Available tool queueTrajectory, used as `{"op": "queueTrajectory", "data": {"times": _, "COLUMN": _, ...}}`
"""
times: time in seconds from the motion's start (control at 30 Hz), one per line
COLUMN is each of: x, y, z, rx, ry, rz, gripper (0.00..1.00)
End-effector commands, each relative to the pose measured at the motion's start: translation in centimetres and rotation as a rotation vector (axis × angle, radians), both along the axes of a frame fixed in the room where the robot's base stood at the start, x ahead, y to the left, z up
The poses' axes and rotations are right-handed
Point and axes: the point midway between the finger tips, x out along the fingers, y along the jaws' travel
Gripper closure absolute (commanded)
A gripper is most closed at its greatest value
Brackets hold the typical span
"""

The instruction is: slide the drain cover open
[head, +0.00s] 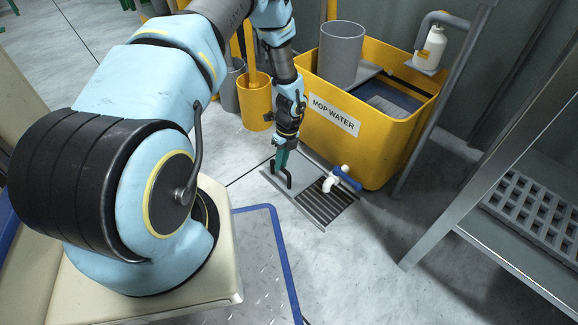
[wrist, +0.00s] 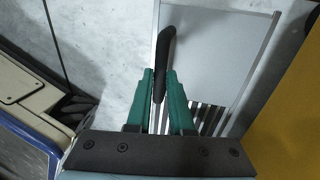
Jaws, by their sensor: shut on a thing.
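The drain cover (head: 303,174) is a flat light-grey plate lying between metal rails in the floor. It fills much of the wrist view (wrist: 222,55). Beside it the dark slotted drain grate (head: 328,206) is exposed; a few of its bars show in the wrist view (wrist: 208,120). A black bar handle (head: 287,182) stands on the cover near its left edge, also seen in the wrist view (wrist: 166,42). My gripper (head: 281,164), with green fingers, is shut on this handle from above (wrist: 160,88). The fingers hide part of the handle and cover.
A yellow mop-water tub (head: 375,150) stands close behind the drain, its white spout with a blue handle (head: 346,179) over the grate. A metal rack (head: 455,205) stands at right. Floor in front of the drain is clear.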

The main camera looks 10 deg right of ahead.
Motion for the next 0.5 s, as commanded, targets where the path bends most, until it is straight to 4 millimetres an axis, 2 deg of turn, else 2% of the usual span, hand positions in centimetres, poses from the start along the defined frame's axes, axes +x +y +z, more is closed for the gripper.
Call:
{"op": "queueTrajectory", "data": {"times": 0.33, "x": 0.19, "y": 0.1, "z": 0.02, "rx": 0.001, "ry": 0.0, "rz": 0.0, "gripper": 1.0}}
{"op": "queueTrajectory", "data": {"times": 0.37, "x": 0.18, "y": 0.09, "z": 0.02, "rx": 0.001, "ry": 0.0, "rz": 0.0, "gripper": 0.79}}
{"op": "queueTrajectory", "data": {"times": 0.5, "x": 0.16, "y": 0.09, "z": 0.01, "rx": 0.0, "ry": 0.0, "rz": 0.0, "gripper": 0.63}}
